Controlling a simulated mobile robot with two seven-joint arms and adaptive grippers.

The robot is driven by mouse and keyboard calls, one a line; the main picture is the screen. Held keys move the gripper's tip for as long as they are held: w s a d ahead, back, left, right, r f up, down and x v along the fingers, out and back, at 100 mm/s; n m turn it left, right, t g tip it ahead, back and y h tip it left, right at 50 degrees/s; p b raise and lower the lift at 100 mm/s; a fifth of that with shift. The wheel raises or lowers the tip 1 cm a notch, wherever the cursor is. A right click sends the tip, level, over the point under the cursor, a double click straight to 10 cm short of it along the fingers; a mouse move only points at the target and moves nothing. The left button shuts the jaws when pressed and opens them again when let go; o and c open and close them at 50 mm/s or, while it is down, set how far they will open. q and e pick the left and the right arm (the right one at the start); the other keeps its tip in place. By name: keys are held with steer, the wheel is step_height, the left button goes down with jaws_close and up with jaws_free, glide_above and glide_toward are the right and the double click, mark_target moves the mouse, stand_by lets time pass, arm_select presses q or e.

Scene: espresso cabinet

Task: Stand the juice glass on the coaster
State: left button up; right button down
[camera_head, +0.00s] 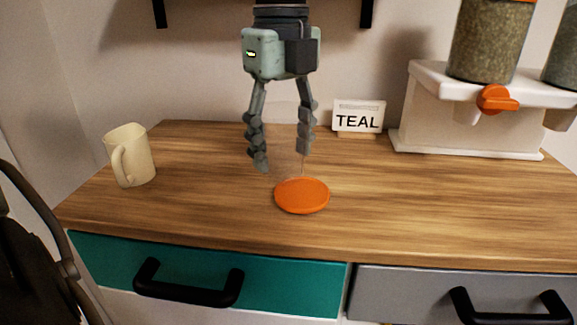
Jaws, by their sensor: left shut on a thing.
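My left gripper (281,158) reaches down from the top middle, its two fingers around the sides of a clear juice glass (284,130). The glass is very faint, showing as a pale upright shape between the fingers. An orange round coaster (302,196) lies flat on the wooden counter, just below and slightly right of the fingertips in the picture. The base of the glass is hard to make out, so I cannot tell whether it touches anything. My right gripper is not in view.
A cream mug (130,156) stands at the left of the wooden counter (420,205). A "TEAL" sign (358,117) and a white dispenser stand (470,125) with jars are at the back right. Teal (110,258) and grey (400,290) drawers are below. The counter around the coaster is clear.

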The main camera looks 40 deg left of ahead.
mark_target(288, 170)
arm_select(q)
steer(key=shift+w+d+f, duration=0.15)
steer(key=shift+w+f, duration=0.05)
steer(key=shift+w, duration=0.05)
step_height(288, 170, down, 3)
steer(key=shift+f, duration=0.5)
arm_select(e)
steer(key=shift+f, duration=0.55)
arm_select(q)
steer(key=shift+f, duration=0.1)
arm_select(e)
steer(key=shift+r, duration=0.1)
